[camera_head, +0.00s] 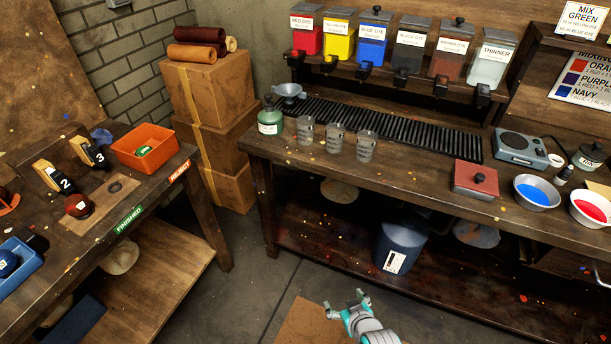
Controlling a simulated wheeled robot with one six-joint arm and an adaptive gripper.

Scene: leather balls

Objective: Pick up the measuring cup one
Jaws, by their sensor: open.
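Three clear measuring cups with dark markings stand upright in a row on the wooden bench: a left cup (305,130), a middle cup (335,138) and a right cup (366,146). I cannot tell which one is called one. My gripper (345,304) is at the bottom of the view, low in front of the bench and well below the cups. It is open, with nothing visible between its teal and grey fingers.
A black drip grate (390,128) and dye dispensers (372,40) lie behind. A red pad (476,180), scale (525,148) and blue bowl (536,192) are right. Bare bench separates cups and pad.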

